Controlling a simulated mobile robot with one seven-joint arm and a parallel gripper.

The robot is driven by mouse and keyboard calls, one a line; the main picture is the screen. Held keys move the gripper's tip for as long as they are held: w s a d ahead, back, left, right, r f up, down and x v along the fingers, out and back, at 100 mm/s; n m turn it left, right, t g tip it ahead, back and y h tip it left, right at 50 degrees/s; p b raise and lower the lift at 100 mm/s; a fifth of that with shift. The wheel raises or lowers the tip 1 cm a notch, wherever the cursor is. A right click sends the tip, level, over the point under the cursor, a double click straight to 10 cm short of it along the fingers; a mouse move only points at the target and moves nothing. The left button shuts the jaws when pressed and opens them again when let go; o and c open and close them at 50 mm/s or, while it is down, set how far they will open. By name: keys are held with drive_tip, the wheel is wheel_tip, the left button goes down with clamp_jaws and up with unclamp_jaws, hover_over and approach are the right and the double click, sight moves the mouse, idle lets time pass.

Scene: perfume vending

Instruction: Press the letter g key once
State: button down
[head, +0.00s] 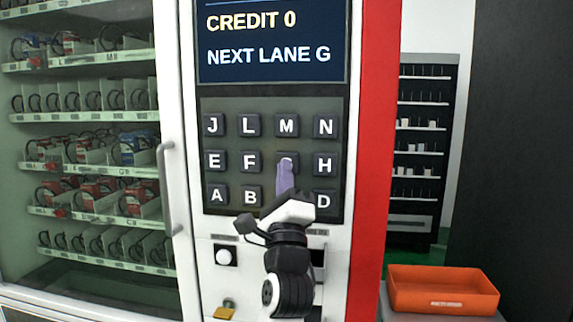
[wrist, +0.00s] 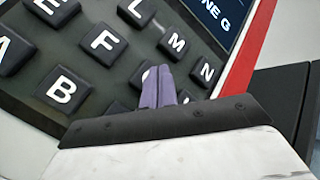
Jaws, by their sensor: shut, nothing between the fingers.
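The letter G key (head: 297,157) is in the middle row of the dark keypad (head: 225,139), between the F key (head: 251,162) and the H key (head: 323,165). My gripper (head: 286,163) is shut and empty, its purple fingertips in front of the G key and hiding most of its letter. In the wrist view, the fingertips (wrist: 158,84) lie over the G key (wrist: 138,76), of which only an edge and part of the letter show. I cannot tell whether they touch it. The C key is hidden behind my gripper.
The screen (head: 270,40) above the keypad reads "CREDIT 0" and "NEXT LANE G". A glass-front cabinet with stocked shelves and a door handle (head: 168,190) stands left. An orange bin (head: 443,290) is at lower right. Other keys closely surround the G key.

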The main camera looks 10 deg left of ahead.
drive_tip(key=shift+w, duration=0.1)
idle(0.3)
drive_tip(key=shift+w, duration=0.35)
drive_tip(key=shift+w, duration=0.45)
idle(0.6)
drive_tip(key=shift+s, duration=0.9)
drive_tip(key=shift+s+a, duration=0.1)
drive_tip(key=shift+s, duration=2.4)
idle(1.3)
